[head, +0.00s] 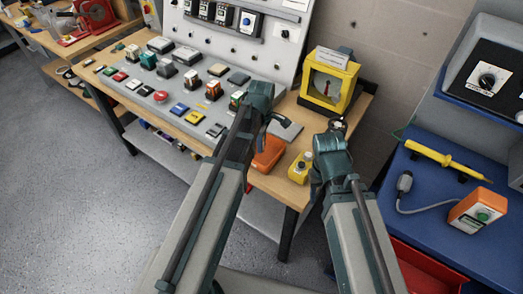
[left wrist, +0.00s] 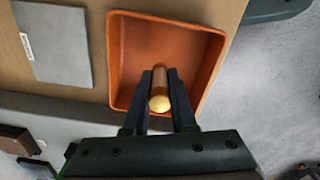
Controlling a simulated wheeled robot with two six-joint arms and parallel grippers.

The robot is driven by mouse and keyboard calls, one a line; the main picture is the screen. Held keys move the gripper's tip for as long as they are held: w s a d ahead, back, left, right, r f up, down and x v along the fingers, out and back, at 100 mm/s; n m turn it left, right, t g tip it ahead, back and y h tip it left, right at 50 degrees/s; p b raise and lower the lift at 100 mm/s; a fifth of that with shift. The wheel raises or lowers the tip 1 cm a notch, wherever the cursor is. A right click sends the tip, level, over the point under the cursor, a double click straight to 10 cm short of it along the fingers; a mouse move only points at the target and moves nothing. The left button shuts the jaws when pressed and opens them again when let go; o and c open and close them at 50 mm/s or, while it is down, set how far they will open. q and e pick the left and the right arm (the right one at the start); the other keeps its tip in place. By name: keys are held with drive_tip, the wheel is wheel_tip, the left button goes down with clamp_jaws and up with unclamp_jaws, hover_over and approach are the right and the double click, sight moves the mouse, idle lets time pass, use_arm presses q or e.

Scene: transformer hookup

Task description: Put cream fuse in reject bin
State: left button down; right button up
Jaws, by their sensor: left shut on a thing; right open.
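The cream fuse (left wrist: 160,103) shows end-on in the left wrist view, held between the two fingers of my left gripper (left wrist: 160,90). Behind it lies an open orange bin (left wrist: 211,75), which also shows in the head view (head: 269,154). The fuse and fingertips appear over the inside of the bin; how high above its floor I cannot tell. In the head view my left gripper (head: 277,122) is beside the bin at the bench's front, and the fuse is not clear there. My right gripper (head: 338,125) is open and empty, near the yellow-framed box.
A grey plate (left wrist: 60,45) lies beside the bin. A yellow device (head: 300,168) stands right of the bin near the bench edge. The yellow-framed box (head: 329,82) stands behind. A blue bench (head: 440,215) with a yellow probe (head: 440,158) is at the right.

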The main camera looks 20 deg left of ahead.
use_arm(q)
wheel_tip(320, 180, down, 2)
drive_tip(key=shift+f+b, duration=0.15)
drive_tip(key=shift+b, duration=0.5)
use_arm(e)
wheel_tip(320, 180, down, 2)
use_arm(q)
drive_tip(key=c, duration=0.7)
unclamp_jaws()
drive_tip(key=shift+c, duration=0.2)
use_arm(e)
drive_tip(key=shift+f, duration=0.1)
